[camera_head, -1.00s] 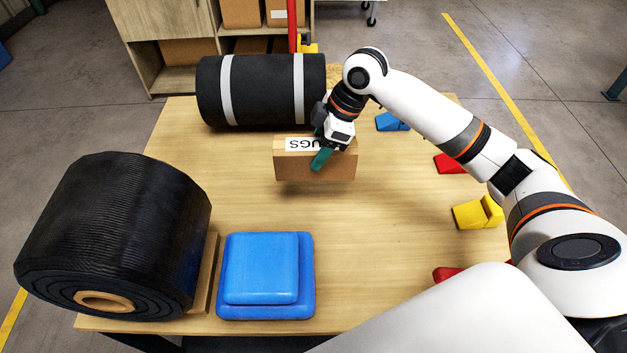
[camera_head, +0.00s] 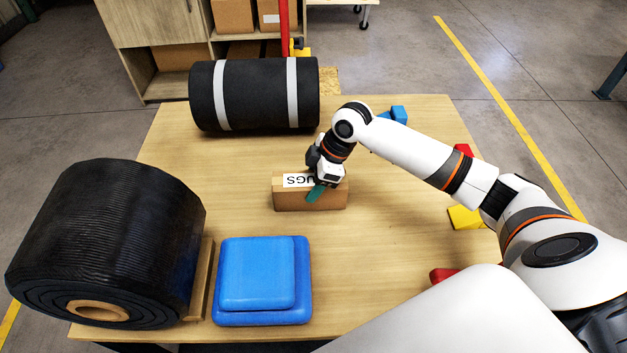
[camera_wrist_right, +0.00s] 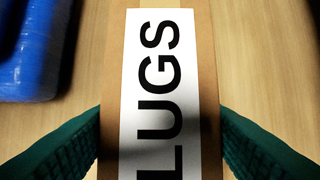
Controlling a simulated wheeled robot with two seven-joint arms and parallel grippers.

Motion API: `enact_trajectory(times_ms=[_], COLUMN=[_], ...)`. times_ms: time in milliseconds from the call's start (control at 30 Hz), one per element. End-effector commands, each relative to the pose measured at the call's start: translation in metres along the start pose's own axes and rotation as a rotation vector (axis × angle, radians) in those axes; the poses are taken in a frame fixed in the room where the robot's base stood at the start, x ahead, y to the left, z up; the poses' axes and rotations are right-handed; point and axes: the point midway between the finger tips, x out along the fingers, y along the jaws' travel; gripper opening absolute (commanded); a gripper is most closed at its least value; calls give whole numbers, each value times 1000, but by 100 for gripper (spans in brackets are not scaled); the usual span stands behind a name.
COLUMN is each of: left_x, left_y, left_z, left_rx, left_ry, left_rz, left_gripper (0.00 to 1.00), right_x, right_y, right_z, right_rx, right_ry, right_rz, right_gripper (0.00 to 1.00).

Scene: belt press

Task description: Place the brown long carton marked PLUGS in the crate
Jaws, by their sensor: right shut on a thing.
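The brown long carton (camera_head: 296,200) with a white label is over the middle of the table, and "UGS" shows on it in the head view. My right gripper (camera_head: 318,191) is shut on the carton, with its green fingers on either side. In the right wrist view the carton (camera_wrist_right: 207,90) lies between both fingers, and its label reads "LUGS". I cannot tell whether the carton touches the table. My left gripper is not in view. No crate shows in the frames.
Another black roll (camera_head: 255,95) with white bands lies at the back. Blue, red and yellow blocks (camera_head: 464,217) sit along the right edge. The table (camera_head: 230,185) is clear around the carton.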

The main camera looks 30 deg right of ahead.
Motion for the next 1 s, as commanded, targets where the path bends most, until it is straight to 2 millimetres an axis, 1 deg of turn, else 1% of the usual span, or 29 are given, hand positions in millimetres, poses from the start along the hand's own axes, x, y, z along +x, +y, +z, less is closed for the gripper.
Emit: enact_trajectory(times_ms=[67,100,167,200,233,500,567,633,767,1000], left_x=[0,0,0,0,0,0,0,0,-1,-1], left_y=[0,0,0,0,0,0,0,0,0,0], left_z=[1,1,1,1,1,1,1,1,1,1], left_rx=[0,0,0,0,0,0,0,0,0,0], left_ry=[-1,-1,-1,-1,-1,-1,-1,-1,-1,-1], left_rz=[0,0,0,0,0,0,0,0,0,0], left_gripper=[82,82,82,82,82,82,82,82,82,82], right_x=[0,2,1,1,1,1,-2,-8,-31,-83], right_y=[0,0,0,0,0,0,0,0,-1,-1], right_z=[0,-1,-1,-1,0,0,0,0,0,0], right_rx=[0,0,0,0,0,0,0,0,0,1], right_ry=[-2,0,0,0,0,0,0,0,0,0], right_rz=[-1,1,1,1,1,0,0,-1,-4,-3], right_gripper=[18,58,68,74,78,78,78,78,78,78])
